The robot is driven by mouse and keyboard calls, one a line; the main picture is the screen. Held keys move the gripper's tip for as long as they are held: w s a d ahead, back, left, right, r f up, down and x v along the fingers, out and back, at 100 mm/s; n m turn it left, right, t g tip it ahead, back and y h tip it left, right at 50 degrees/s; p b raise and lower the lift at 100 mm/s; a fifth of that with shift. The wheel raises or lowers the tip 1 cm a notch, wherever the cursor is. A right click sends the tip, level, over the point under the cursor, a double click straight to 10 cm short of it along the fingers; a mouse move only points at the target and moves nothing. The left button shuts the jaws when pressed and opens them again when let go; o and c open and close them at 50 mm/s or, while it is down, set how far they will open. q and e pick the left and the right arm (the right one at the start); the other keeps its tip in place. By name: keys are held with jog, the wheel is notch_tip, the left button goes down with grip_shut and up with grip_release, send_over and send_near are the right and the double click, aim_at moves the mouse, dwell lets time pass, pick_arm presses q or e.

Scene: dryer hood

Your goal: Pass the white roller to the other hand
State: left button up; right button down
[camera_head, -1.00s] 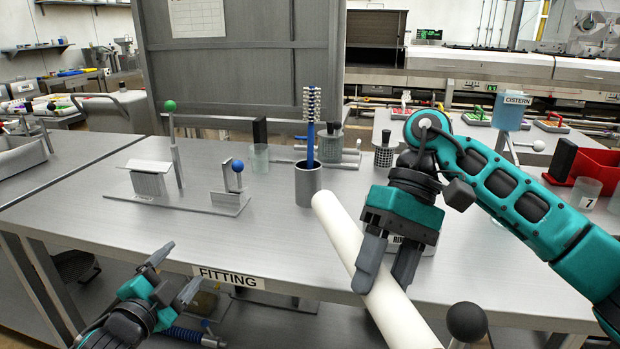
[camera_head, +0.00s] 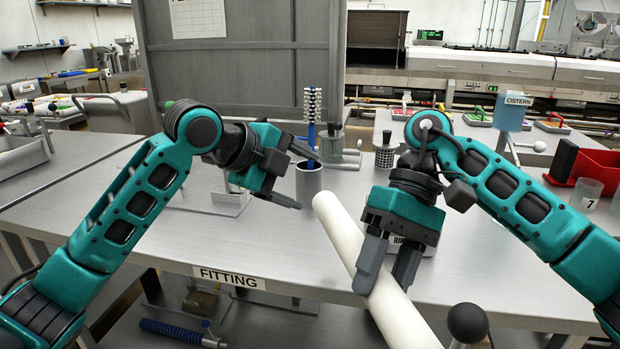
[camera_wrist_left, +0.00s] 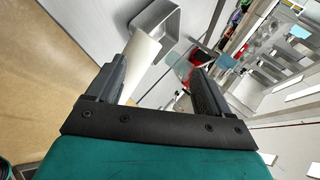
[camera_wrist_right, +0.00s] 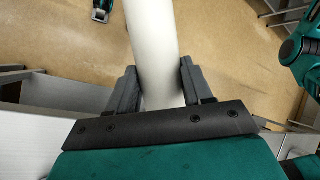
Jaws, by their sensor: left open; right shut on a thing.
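The white roller (camera_head: 346,232) is a long, smooth white cylinder, tilted in the head view from upper left to lower right. My right gripper (camera_head: 385,285) is shut on it around its middle; the right wrist view shows the roller (camera_wrist_right: 152,50) between the fingers (camera_wrist_right: 160,88). My left gripper (camera_head: 305,180) is open and empty, just left of the roller's upper end and apart from it in the head view. In the left wrist view the roller's end (camera_wrist_left: 143,52) shows beyond the left finger.
A grey cup (camera_head: 308,183) holding a blue-handled brush (camera_head: 312,125) stands behind my left gripper. The fitting table (camera_head: 240,245) is mostly clear in front. A dark ball knob (camera_head: 466,322) is near the roller's lower end. A red bin (camera_head: 598,170) is at right.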

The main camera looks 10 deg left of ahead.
aim_at(347, 230)
pick_arm(q)
jog(key=s+d+r+m+g+y, duration=0.2)
jog(key=s+d+r+m+g, duration=0.25)
jog(key=s+m, duration=0.35)
jog(key=shift+n+g, duration=0.45)
jog(key=shift+n, duration=0.05)
jog(key=x, duration=1.2)
jog(key=shift+s+a+f, duration=0.15)
jog(key=shift+s+f, duration=0.05)
jog(key=shift+s, duration=0.1)
jog(key=shift+r, duration=0.15)
grip_shut()
pick_arm(e)
jog(key=shift+s+a, duration=0.1)
pick_arm(q)
jog(key=shift+r, duration=0.1)
pick_arm(e)
jog(key=c, duration=0.8)
grip_release()
jog(key=shift+c, duration=0.2)
jog(key=o, duration=0.5)
jog(key=shift+c, duration=0.2)
